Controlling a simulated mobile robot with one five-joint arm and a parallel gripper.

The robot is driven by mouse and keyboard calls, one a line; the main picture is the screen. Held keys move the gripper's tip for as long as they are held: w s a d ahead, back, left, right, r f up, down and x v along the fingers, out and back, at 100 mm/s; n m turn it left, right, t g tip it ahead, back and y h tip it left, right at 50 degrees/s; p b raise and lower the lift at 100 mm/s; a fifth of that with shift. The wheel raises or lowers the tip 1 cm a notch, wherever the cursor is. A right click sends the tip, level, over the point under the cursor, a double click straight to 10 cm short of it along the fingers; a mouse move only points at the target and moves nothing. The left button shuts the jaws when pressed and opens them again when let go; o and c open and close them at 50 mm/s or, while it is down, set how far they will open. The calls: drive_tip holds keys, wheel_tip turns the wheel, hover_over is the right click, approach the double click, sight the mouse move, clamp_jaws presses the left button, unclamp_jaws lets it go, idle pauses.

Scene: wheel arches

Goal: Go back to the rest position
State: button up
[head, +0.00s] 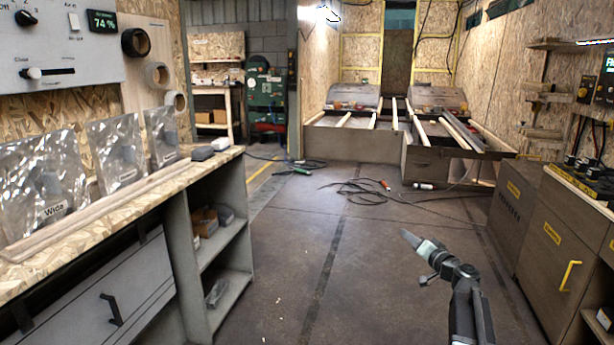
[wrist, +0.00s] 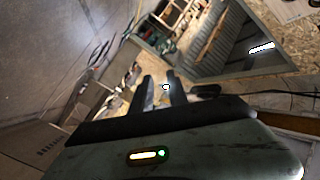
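My gripper (head: 408,236) is in the lower right of the head view, held over the floor in the open middle of the van. My arm rises from the bottom edge and the gripper points up and to the left. In the head view I cannot make out a gap between the fingers. In the wrist view the two dark fingers of my gripper (wrist: 163,90) stand apart with a gap between them. Nothing shows held between them.
A workbench (head: 120,205) with bagged parts (head: 120,150) runs along the left. Brown cabinets (head: 530,235) stand at the right. Cables (head: 360,190) lie on the floor further back, before the wheel arches (head: 350,140).

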drive_tip(key=s+a+f+n+g+y+p, duration=0.2)
drive_tip(key=a+n+g+y, duration=0.15)
drive_tip(key=a, duration=1.25)
drive_tip(key=s+a+f+n+g+p, duration=0.25)
drive_tip(key=s+a+g, duration=0.2)
drive_tip(key=a, duration=0.35)
drive_tip(key=s+a+f+n+g+p, duration=0.1)
drive_tip(key=s+a+f+n+g, duration=0.2)
drive_tip(key=s+a, duration=0.4)
drive_tip(key=s+d+f+m+g+h, duration=0.25)
drive_tip(key=s+d+f+h, duration=0.2)
drive_tip(key=s, duration=0.35)
drive_tip(key=s+d+f+m+g+h, duration=0.1)
drive_tip(key=s+d+f+g+h, duration=0.35)
drive_tip(key=s, duration=0.25)
wheel_tip(320, 180, up, 38)
drive_tip(key=t+p, duration=0.1)
drive_tip(key=p, duration=3.7)
drive_tip(key=shift+w+a+y, duration=0.15)
drive_tip(key=shift+y, duration=0.2)
drive_tip(key=shift+m, duration=0.25)
